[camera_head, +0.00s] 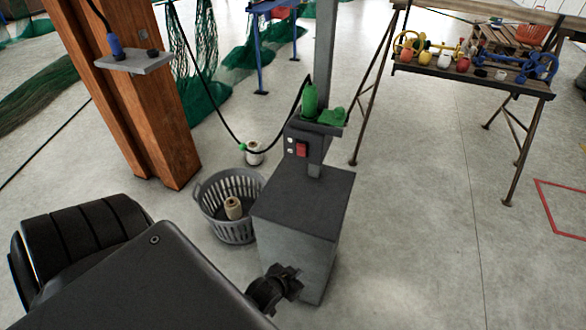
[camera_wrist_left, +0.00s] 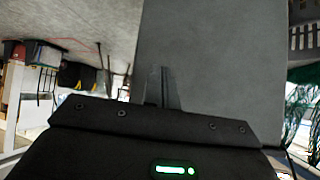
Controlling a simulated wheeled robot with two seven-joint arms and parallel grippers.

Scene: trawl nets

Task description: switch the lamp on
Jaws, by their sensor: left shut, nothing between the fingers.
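A red rocker switch (camera_head: 302,149) sits on a small grey switch box (camera_head: 316,152) on a post. The post rises from a grey pedestal (camera_head: 304,200) in the middle of the head view. No lamp head is clearly seen. My left gripper (camera_head: 288,280) is shut and empty, low beside the pedestal's front side, well below the switch. In the left wrist view its closed fingers (camera_wrist_left: 160,88) show against the pedestal's grey face (camera_wrist_left: 220,50); I cannot tell whether they touch it. My right gripper is in neither view.
A grey basket (camera_head: 212,207) with a twine spool (camera_head: 233,207) stands left of the pedestal. A wooden post (camera_head: 150,110) with a small shelf (camera_head: 133,62) is farther left. A black cable (camera_head: 205,95) hangs across to the switch post. The floor right of the pedestal is clear.

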